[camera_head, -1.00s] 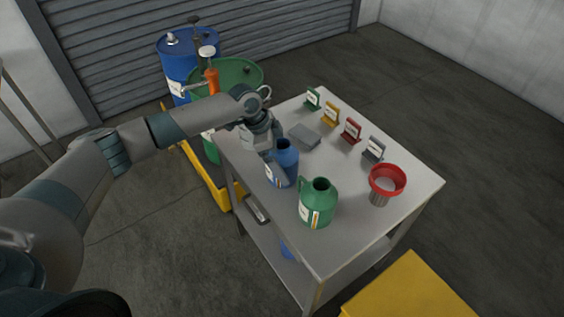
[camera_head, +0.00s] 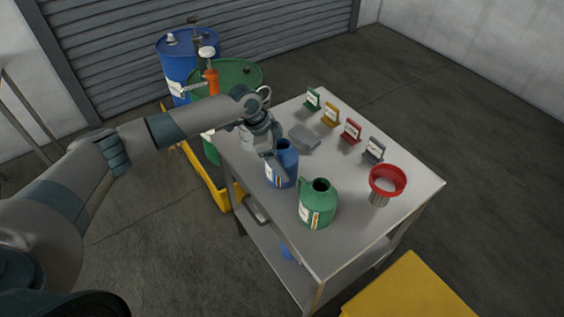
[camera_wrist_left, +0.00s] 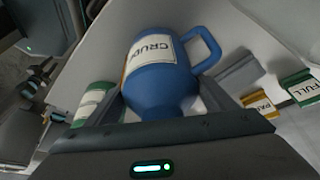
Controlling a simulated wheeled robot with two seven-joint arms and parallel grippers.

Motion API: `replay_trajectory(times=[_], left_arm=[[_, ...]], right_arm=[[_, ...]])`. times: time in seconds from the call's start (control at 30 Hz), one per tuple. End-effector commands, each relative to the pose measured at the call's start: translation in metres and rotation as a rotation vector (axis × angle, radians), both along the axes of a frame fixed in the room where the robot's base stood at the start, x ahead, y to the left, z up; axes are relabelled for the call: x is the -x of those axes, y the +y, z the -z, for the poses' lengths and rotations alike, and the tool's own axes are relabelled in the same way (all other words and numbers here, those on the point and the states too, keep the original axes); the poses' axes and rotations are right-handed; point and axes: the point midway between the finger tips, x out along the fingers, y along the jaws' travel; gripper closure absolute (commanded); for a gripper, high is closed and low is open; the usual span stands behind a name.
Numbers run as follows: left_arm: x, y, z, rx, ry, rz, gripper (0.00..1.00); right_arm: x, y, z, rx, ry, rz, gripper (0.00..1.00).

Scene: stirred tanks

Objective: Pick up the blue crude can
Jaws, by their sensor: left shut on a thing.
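The blue crude can (camera_head: 283,172) stands on the grey table, behind and left of the green can (camera_head: 318,203). In the left wrist view the blue can (camera_wrist_left: 158,84) shows its CRUDE label and its handle. My left gripper (camera_head: 272,158) reaches it from the back left and is shut on its upper part. In the left wrist view the gripper's fingers (camera_wrist_left: 165,112) lie on both sides of the can. The can's underside is hidden, and I cannot tell any gap to the table. My right gripper is not in view.
The table (camera_head: 345,238) also holds a red funnel (camera_head: 387,180), a grey block (camera_head: 305,137) and several small coloured signs (camera_head: 351,131). A blue drum (camera_head: 180,58) and a green drum (camera_head: 235,76) stand behind. A yellow surface (camera_head: 410,290) is at the front right.

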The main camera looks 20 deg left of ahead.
Motion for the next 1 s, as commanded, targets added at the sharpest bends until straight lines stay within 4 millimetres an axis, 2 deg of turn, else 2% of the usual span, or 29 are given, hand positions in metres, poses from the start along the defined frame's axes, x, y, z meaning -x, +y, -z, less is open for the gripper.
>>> replay_trajectory(times=[0.27,0.7,1.0], left_arm=[[-0.002,0.000,-0.018,0.002,-0.005,0.000,0.72],[-0.002,0.000,-0.082,0.002,-0.006,0.001,0.72],[-0.001,0.000,-0.102,0.002,-0.004,0.000,0.72]], right_arm=[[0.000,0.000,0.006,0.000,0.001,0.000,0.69],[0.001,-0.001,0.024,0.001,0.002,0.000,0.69],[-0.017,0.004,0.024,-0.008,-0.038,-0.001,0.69]])
